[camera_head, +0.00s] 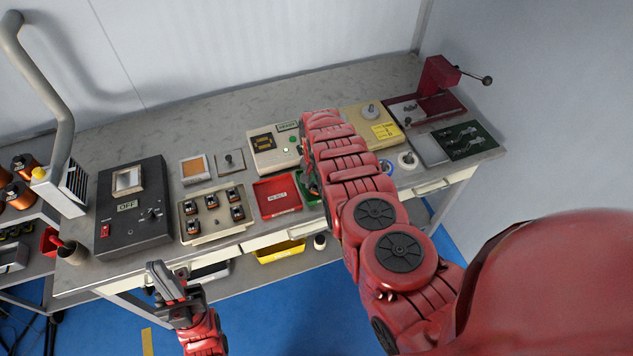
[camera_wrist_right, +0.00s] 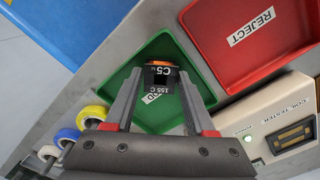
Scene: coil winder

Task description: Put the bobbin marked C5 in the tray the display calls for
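The bobbin marked C5 (camera_wrist_right: 161,76), dark with an orange top, is between the fingers of my right gripper (camera_wrist_right: 160,82) in the right wrist view. The fingers touch its sides, and it is over the green tray (camera_wrist_right: 150,117). I cannot tell whether it touches the tray floor. The green tray's label is partly covered by the bobbin and fingers. The red tray marked REJECT (camera_wrist_right: 262,45) is beside it. In the head view, my right arm hides the right gripper and most of the green tray. My left gripper (camera_head: 168,284) is in front of the bench, empty.
The coil tester (camera_head: 272,148) stands behind the trays; its display text is too small to read. A holder (camera_head: 213,228) with several bobbins is left of the red tray (camera_head: 277,196). A yellow bin (camera_head: 279,252) sits below. A hand winder (camera_head: 437,76) stands at back right.

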